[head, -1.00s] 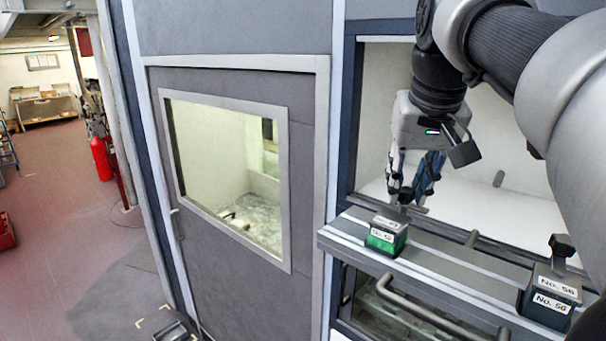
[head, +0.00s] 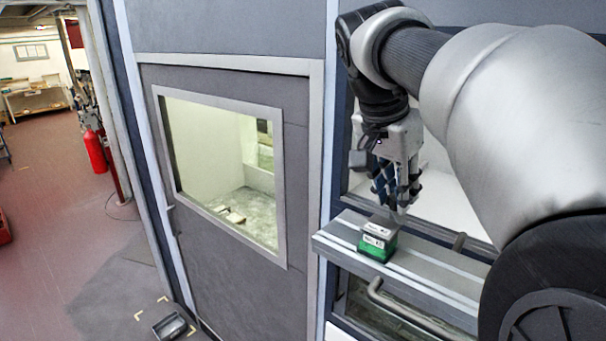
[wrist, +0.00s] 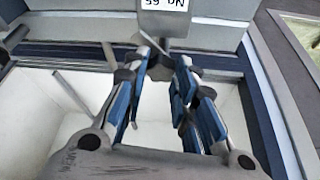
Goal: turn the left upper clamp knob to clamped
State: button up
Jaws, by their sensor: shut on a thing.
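My gripper (head: 397,206) points down just behind the block in the head view. In the wrist view the blue-padded fingers of my gripper (wrist: 160,72) are closed around the dark clamp knob (wrist: 159,67) at the block. The fingers hide much of the knob, so its exact angle cannot be told.
The grey ledge (head: 430,272) runs in front of an open bay with a pale interior. A handle bar (head: 400,308) sits below the ledge. A grey door with a window (head: 225,170) is at the left. My arm covers the right side of the head view.

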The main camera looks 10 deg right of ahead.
jog(key=m+g+p, duration=0.1)
jog(key=m, duration=0.3)
jog(key=shift+w+m+g+h+p, duration=0.2)
jog(key=shift+m+g+h+p, duration=0.1)
jog(key=shift+g+p, duration=0.1)
jog(key=shift+m+g, duration=0.7)
jog(key=shift+m, duration=1.2)
jog(key=shift+f, duration=0.1)
jog(key=o, duration=1.1)
